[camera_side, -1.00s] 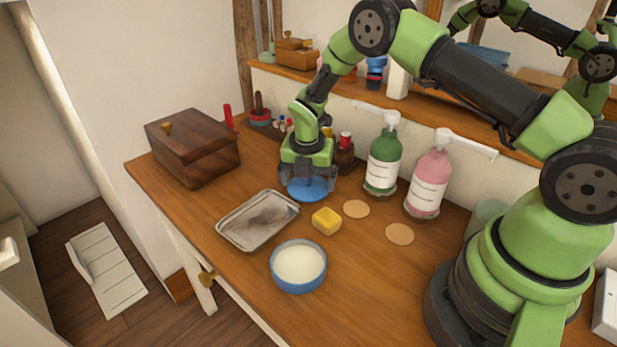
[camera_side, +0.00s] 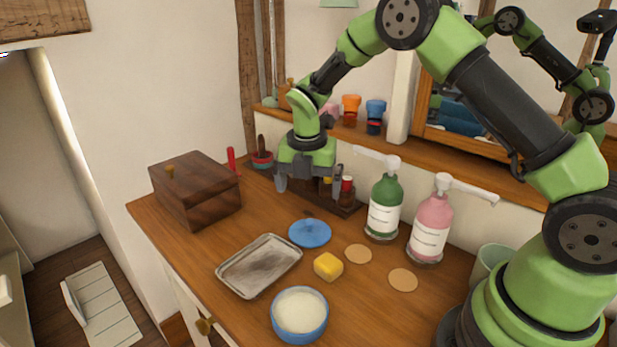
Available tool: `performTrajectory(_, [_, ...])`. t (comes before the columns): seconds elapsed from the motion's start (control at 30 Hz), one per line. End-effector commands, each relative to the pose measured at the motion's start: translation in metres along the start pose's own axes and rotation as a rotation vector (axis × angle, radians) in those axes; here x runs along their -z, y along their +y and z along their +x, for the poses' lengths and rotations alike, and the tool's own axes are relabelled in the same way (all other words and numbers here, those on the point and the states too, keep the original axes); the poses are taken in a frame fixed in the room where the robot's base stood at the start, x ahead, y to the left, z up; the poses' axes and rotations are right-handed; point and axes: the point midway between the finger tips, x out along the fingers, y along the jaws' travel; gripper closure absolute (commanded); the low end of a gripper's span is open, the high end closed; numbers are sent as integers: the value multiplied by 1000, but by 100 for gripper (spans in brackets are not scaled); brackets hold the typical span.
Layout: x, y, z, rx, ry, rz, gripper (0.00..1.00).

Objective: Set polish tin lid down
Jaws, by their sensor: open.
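The polish tin lid, a round blue disc (camera_side: 310,233), lies flat on the wooden table, just beyond the metal tray and left of the cork coasters. My gripper (camera_side: 308,188) is open and empty above and behind the lid, clear of it, with its fingers pointing down. Behind the fingers is a dark wooden rack (camera_side: 345,203) holding small bottles, partly hidden by the gripper. I cannot tell whether anything lies beneath the lid.
A metal tray (camera_side: 236,280), yellow block (camera_side: 328,266), blue bowl (camera_side: 318,325) and two coasters (camera_side: 403,280) surround the lid. Green (camera_side: 384,208) and pink (camera_side: 430,230) pump bottles stand right. A wooden box (camera_side: 210,200) stands left. The table (camera_side: 215,236) is bare between box and tray.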

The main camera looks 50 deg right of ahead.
Motion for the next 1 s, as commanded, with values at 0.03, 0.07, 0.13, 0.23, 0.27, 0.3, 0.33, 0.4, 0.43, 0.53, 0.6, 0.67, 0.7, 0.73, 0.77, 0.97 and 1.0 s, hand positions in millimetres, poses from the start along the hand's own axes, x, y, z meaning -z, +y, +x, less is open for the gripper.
performTrajectory(0.03, [0, 0, -7, -2, -1, -1, 0])
performTrajectory(0.07, [0, 0, -10, -2, -1, -1, 0])
performTrajectory(0.13, [0, 0, -14, -1, 0, -1, 0])
performTrajectory(0.23, [0, 0, -17, 0, 1, 0, 0])
performTrajectory(0.27, [0, 0, -18, -1, 0, 2, 0])
performTrajectory(0.3, [1, 0, -20, -5, 0, 12, 0])
performTrajectory(0.33, [1, -1, -24, -10, -1, 29, 0])
performTrajectory(0.4, [3, -3, -38, -30, -3, 107, 0])
performTrajectory(0.43, [4, -4, -47, -44, -3, 160, 0])
performTrajectory(0.53, [13, -15, -86, -108, 8, 407, 0])
performTrajectory(0.6, [23, -28, -117, -162, 32, 625, 0])
performTrajectory(0.67, [33, -41, -140, -206, 63, 820, 0])
performTrajectory(0.7, [40, -51, -154, -234, 89, 947, 0])
performTrajectory(0.73, [46, -58, -164, -255, 112, 1042, 0])
performTrajectory(0.77, [52, -66, -173, -275, 136, 1136, 0])
performTrajectory(0.97, [97, -121, -213, -368, 363, 1746, 0])
performTrajectory(1.0, [105, -131, -216, -376, 418, 1854, 0])
